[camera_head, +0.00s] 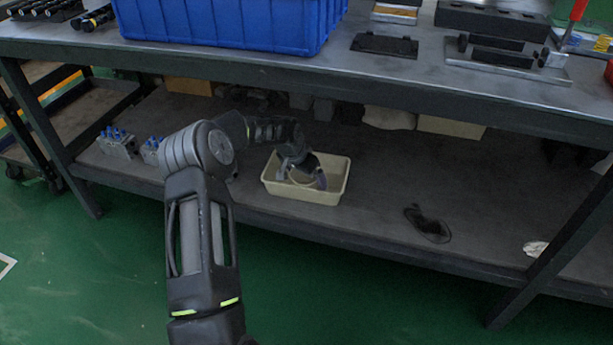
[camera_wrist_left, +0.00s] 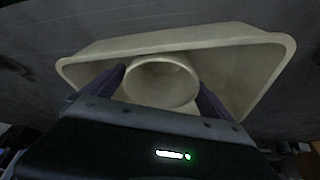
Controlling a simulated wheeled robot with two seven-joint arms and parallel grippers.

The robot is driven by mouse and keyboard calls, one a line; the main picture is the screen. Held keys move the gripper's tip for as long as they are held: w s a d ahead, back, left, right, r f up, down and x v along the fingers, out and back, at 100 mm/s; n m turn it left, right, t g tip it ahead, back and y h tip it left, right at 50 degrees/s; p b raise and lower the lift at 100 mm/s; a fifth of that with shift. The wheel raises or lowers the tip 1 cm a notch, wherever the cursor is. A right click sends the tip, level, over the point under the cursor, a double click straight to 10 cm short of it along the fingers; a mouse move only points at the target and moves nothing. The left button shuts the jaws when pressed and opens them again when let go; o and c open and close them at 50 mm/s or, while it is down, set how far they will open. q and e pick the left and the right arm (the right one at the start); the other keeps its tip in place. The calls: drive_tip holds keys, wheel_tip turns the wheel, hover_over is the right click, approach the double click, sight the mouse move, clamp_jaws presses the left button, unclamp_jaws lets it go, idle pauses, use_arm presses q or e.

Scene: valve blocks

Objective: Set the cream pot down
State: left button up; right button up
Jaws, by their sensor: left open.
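The round cream pot (camera_wrist_left: 160,80) shows in the left wrist view, inside a cream rectangular bin (camera_wrist_left: 185,42). Its open mouth faces the camera. My left gripper (camera_wrist_left: 160,95) is open, with one dark finger on each side of the pot; I cannot tell whether either finger touches it. In the head view my left gripper (camera_head: 306,180) reaches down into the bin (camera_head: 306,195) on the lower shelf and largely hides what is in it. My right gripper is not in view.
Valve blocks (camera_head: 117,143) with blue tops stand left on the lower shelf (camera_head: 375,190). The bench top (camera_head: 350,62) overhangs the shelf and carries a blue crate (camera_head: 225,22). A dark flat item (camera_head: 428,224) lies right of the bin, with bare shelf between.

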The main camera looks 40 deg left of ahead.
use_arm(q)
drive_tip(key=shift+r, duration=0.1)
drive_tip(key=shift+r, duration=0.25)
drive_tip(key=w+p+v, duration=0.1)
drive_tip(key=p+v, duration=0.2)
drive_tip(key=v, duration=0.3)
drive_tip(key=s+p, duration=0.3)
drive_tip(key=s, duration=0.9)
drive_tip(key=shift+s+f+p, duration=0.15)
drive_tip(key=shift+s+p, duration=0.15)
drive_tip(key=shift+p, duration=0.05)
